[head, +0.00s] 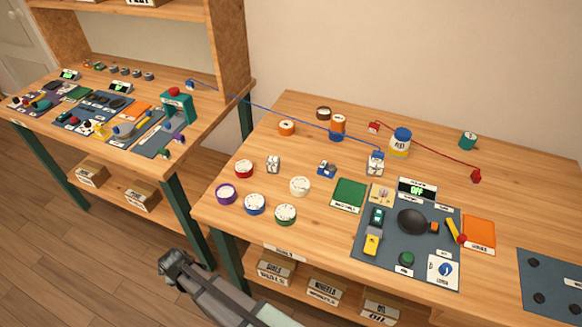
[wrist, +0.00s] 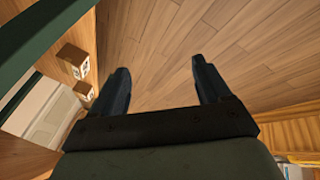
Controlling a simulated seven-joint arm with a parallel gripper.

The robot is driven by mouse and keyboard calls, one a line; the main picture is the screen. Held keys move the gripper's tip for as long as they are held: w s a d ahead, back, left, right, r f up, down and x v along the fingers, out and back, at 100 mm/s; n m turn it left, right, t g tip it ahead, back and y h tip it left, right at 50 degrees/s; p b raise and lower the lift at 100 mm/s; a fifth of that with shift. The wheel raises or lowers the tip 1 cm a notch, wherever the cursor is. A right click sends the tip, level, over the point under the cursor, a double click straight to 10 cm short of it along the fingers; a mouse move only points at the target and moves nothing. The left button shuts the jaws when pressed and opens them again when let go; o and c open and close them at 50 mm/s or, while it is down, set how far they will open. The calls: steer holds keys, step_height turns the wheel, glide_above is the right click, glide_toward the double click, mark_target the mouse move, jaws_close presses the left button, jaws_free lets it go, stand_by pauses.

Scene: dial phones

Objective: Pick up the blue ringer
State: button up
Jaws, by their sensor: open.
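A small blue piece with a pale and dark top (head: 326,169), which looks like the blue ringer, sits on the right table among the loose parts. It stands apart from its neighbours, left of and above a green square mat (head: 350,195). Its fine detail is too small to make out. My gripper (head: 175,260) is low, off the front left of this table over the floor, well away from the blue piece. In the wrist view my gripper (wrist: 160,78) has its two fingers spread, with only wooden floor between them.
A white ringer-like part (head: 273,164), a white dial (head: 300,186) and a blue-rimmed dial (head: 255,204) lie nearby. A blue cord (head: 290,117) spans both tables. A grey mat (head: 370,255) holds phone parts. Boxes (head: 275,267) stand on the shelf below.

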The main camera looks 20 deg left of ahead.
steer(key=w+a+r+g+y, duration=0.15)
steer(key=a+r, duration=0.25)
steer(key=r, duration=0.6)
steer(key=w+a+r+y, duration=0.2)
steer(key=w+a+r, duration=0.15)
steer(key=r, duration=0.65)
steer(key=w+r+n, duration=0.1)
steer(key=w+r, duration=0.5)
steer(key=r, duration=0.7)
steer(key=w+d+r+m+h, duration=0.1)
steer(key=w+d, duration=0.5)
steer(key=w+d+r+m+t+h, duration=0.1)
steer(key=w+d+r, duration=0.1)
steer(key=w+d, duration=0.5)
steer(key=w+d+r+m+h, duration=0.1)
steer(key=w+d, duration=0.6)
steer(key=shift+r+m, duration=0.3)
steer(key=w+d+r+m+h, duration=0.25)
steer(key=w+d, duration=0.45)
steer(key=d, duration=0.5)
steer(key=m+h, duration=0.3)
glide_above(328, 166)
steer(key=shift+g, duration=0.35)
steer(key=f, duration=0.5)
steer(key=shift+w+f, duration=0.15)
steer(key=shift+w, duration=0.15)
steer(key=shift+s+f, duration=0.2)
steer(key=shift+f, duration=0.45)
steer(key=shift+s+f, duration=0.15)
steer(key=shift+f, duration=1.8)
